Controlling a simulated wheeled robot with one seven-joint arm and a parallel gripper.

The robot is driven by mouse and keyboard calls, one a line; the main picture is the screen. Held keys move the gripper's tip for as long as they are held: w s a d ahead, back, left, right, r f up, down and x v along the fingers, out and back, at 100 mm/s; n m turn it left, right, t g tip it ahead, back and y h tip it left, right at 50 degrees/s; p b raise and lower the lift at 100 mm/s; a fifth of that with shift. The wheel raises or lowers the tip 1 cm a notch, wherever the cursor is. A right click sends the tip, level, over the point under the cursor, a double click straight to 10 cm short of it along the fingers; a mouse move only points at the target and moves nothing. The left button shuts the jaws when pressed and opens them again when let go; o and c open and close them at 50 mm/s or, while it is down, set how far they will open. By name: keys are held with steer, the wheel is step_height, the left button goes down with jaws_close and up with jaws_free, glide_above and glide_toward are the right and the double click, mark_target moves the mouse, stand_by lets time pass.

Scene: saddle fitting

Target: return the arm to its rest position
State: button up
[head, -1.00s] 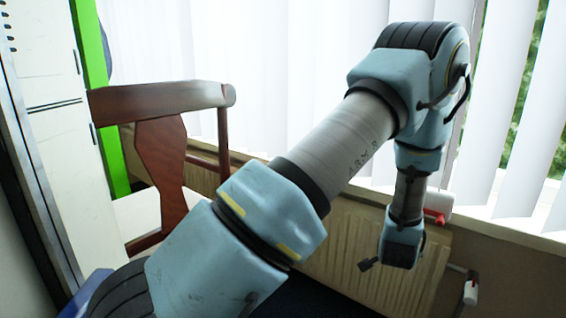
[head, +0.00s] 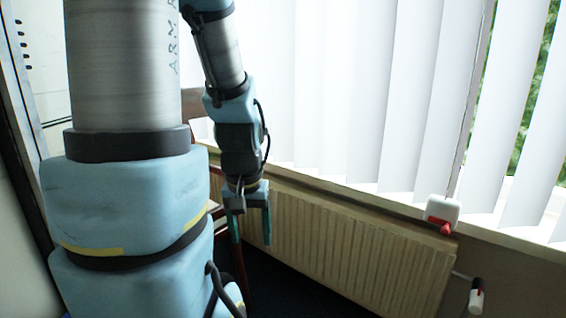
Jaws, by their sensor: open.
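My arm fills the left of the head view, its thick light-blue and grey links rising out of the top edge and coming back down. My gripper (head: 252,226) hangs from the forearm left of the middle, pointing down. Its two fingers are apart with nothing between them. It is in front of the left end of the radiator in the picture; how far it is from it I cannot tell.
A cream radiator (head: 330,242) stands under the window sill, with a valve (head: 476,296) at its right. A white and red object (head: 442,211) is at the sill. White vertical blinds (head: 340,90) cover the window. A wooden chair (head: 200,130) is mostly hidden behind my arm.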

step_height(320, 180, up, 26)
steer(key=p, duration=2.5)
steer(key=shift+r, duration=0.15)
steer(key=shift+c, duration=0.2)
